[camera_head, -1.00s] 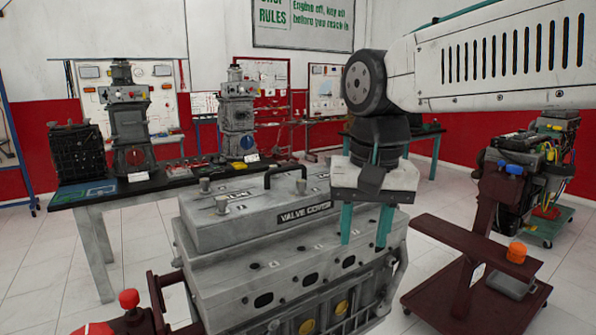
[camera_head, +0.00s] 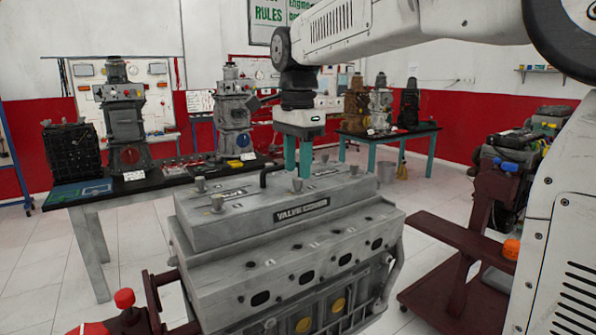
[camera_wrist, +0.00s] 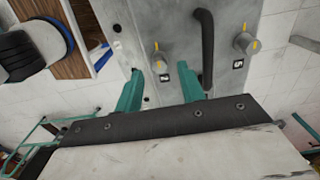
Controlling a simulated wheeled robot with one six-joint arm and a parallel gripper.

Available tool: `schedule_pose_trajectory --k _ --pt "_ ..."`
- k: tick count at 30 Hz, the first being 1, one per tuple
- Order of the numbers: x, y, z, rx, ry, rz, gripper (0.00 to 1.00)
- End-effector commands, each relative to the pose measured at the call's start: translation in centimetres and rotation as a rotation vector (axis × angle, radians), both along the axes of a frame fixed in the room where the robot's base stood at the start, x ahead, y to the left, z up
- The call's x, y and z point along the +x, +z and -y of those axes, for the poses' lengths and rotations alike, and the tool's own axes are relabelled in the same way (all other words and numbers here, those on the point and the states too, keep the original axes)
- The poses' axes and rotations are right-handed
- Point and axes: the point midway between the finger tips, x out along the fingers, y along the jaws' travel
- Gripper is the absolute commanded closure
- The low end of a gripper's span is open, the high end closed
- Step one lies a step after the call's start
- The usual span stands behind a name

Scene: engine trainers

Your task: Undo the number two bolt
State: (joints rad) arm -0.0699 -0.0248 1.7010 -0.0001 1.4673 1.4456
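The grey valve cover (camera_head: 262,208) lies on the engine block and carries several upright bolts with round heads. My gripper (camera_head: 298,172) points down over the far part of the cover, its teal fingers apart and empty. In the wrist view, one bolt (camera_wrist: 159,61) with a yellow mark shows ahead, between the lines of the two fingers (camera_wrist: 157,85), with a small number label beside it. Another yellow-marked bolt (camera_wrist: 243,43) stands to the right, also with a label. I cannot surely read which label is number two. No finger visibly touches a bolt.
A black handle (camera_wrist: 206,45) rises from the cover between the two bolts, close to my right finger. A maroon stand (camera_head: 450,240) is to the right of the engine. A bench (camera_head: 95,200) with engine parts stands behind left. White tiled floor is open around.

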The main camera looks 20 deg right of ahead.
Motion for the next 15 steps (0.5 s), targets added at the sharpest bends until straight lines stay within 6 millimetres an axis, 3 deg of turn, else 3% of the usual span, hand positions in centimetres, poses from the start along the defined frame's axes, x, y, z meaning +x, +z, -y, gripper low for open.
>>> schedule_pose_trajectory --k 6,14,15 --pt "0.0 -2.0 0.0 0.0 0.001 -0.001 0.61" --pt "0.0 -2.1 0.0 0.0 0.001 0.001 0.61" --pt "0.0 -2.1 0.0 0.0 0.001 0.001 0.66"
